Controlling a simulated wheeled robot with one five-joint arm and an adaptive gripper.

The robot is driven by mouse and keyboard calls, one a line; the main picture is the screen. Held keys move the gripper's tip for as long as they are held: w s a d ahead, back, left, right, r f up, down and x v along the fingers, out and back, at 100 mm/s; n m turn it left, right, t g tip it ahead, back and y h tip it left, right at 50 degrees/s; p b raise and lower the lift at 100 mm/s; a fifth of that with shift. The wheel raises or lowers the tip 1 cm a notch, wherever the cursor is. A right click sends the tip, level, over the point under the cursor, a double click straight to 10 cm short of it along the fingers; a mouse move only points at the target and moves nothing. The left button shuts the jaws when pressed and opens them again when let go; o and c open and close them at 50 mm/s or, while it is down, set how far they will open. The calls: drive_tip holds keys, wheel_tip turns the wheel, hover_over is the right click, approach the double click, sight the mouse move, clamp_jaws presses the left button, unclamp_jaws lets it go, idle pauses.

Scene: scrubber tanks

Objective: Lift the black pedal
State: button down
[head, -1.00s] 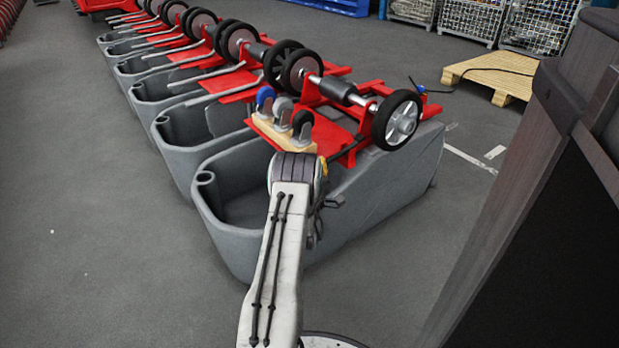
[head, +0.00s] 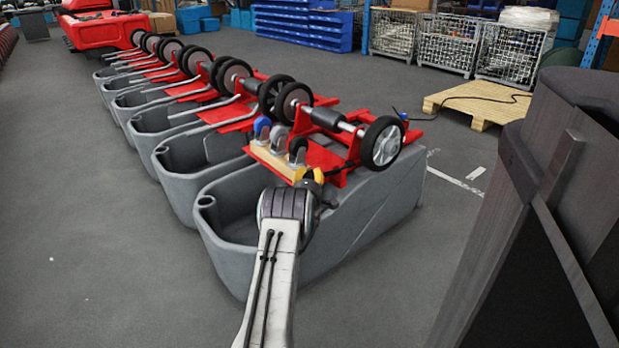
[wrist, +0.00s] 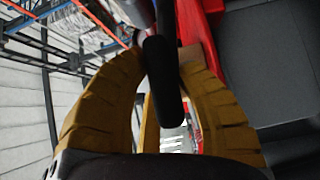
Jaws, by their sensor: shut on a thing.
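The black pedal (head: 298,147) is the rightmost of three on a pale wooden block (head: 272,163), beside a grey one (head: 279,138) and a blue one (head: 262,127). My gripper (head: 318,177) shows only as a bit of yellow at the end of my arm, just in front of the block's right end. In the wrist view, the yellow-brown fingers of my gripper (wrist: 155,110) are shut on a long black piece, the black pedal (wrist: 163,82), which runs between them. Where the pedal's lower end rests is hidden.
Grey tanks (head: 340,235) with red frames (head: 330,160) and black wheels (head: 382,144) run back to the left. A dark panelled structure (head: 545,220) stands close at the right. A wooden pallet (head: 478,100) lies behind. The floor at left is clear.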

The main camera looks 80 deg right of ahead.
drive_tip(key=shift+w+r, duration=0.1)
drive_tip(key=shift+r, duration=0.05)
drive_tip(key=c, duration=0.8)
unclamp_jaws()
drive_tip(key=shift+c, duration=0.2)
drive_tip(key=shift+a, duration=0.1)
drive_tip(key=s+a, duration=0.2)
drive_tip(key=a, duration=0.9)
drive_tip(key=shift+a, duration=0.3)
